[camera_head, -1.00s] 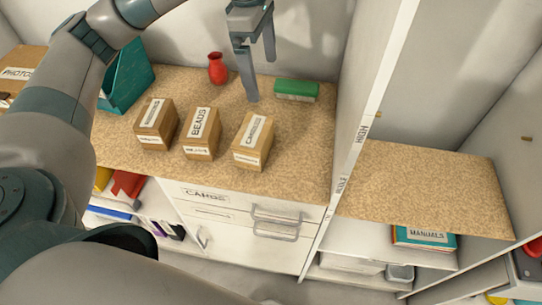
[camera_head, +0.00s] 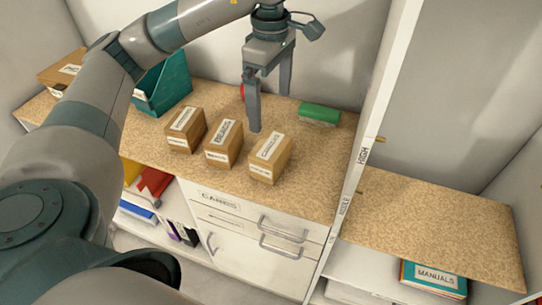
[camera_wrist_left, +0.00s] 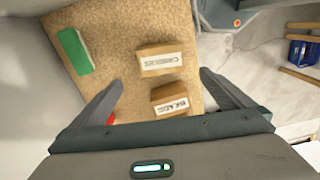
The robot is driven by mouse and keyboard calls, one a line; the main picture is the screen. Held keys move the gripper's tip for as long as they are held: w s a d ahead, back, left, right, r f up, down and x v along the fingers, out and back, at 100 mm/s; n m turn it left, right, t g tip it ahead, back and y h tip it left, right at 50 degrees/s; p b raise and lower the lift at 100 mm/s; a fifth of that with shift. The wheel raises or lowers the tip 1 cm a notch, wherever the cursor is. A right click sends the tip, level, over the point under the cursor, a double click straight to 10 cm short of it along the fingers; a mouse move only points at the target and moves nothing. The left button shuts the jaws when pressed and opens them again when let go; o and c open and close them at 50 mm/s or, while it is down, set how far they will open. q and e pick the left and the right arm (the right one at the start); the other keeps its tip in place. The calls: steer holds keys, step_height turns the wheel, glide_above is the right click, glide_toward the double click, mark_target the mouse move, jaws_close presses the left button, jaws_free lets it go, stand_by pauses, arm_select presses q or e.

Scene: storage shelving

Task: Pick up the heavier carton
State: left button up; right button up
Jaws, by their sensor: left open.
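Three small brown cartons with white labels stand in a row on the speckled shelf board. The left carton (camera_head: 186,130) has a label I cannot read surely. The middle carton (camera_head: 223,143) reads BEADS, and it also shows in the left wrist view (camera_wrist_left: 169,99). The right carton (camera_head: 270,158), its label too blurred to be sure of, also shows in the left wrist view (camera_wrist_left: 161,58). My left gripper (camera_head: 270,111) is open and empty, pointing down above and behind the right carton. In its wrist view the fingers (camera_wrist_left: 161,79) are apart, with nothing between them gripped.
A green box (camera_head: 319,114) lies behind and right of the cartons. A red vase (camera_head: 242,91) is mostly hidden behind a gripper finger. A teal holder (camera_head: 165,85) stands at left. A white upright (camera_head: 366,140) bounds the board's right side. Drawers (camera_head: 255,228) lie below.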

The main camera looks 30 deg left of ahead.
mark_target(271, 144)
arm_select(q)
step_height(271, 144, down, 10)
steer(key=shift+f+p, duration=0.2)
steer(key=shift+p, duration=0.85)
steer(key=shift+f, duration=0.7)
arm_select(e)
steer(key=shift+s+d+r, duration=0.1)
steer(key=shift+d+r, duration=0.05)
steer(key=shift+r, duration=0.45)
steer(key=shift+d+r, duration=0.15)
steer(key=shift+r, duration=0.45)
steer(key=shift+d, duration=0.15)
